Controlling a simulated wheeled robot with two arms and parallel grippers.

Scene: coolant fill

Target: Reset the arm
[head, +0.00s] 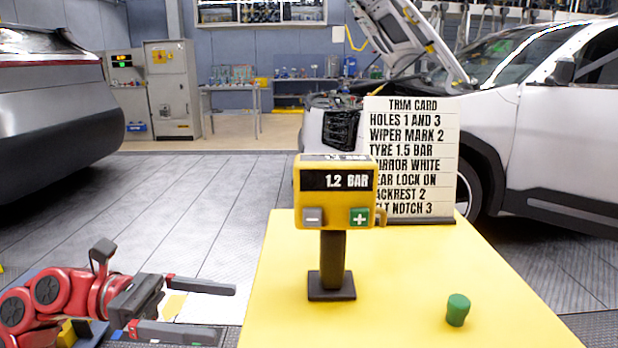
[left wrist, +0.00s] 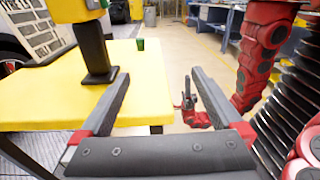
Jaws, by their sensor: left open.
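My left gripper (head: 228,312) is open and empty, low at the left in the head view, beside the yellow table (head: 420,300) and apart from it. Its two dark fingers also show spread apart in the left wrist view (left wrist: 160,75), with nothing between them. A red arm, likely my right, stands at the right of the left wrist view. A small red and dark end (left wrist: 192,108) shows beyond my fingers, too small to read its jaws.
On the table stand a yellow gauge (head: 335,222) reading 1.2 BAR, a green knob-like piece (head: 457,310) and a trim card (head: 418,125) at the back, partly hidden by the gauge. A white car (head: 540,150) with raised bonnet stands behind. Floor left of the table is clear.

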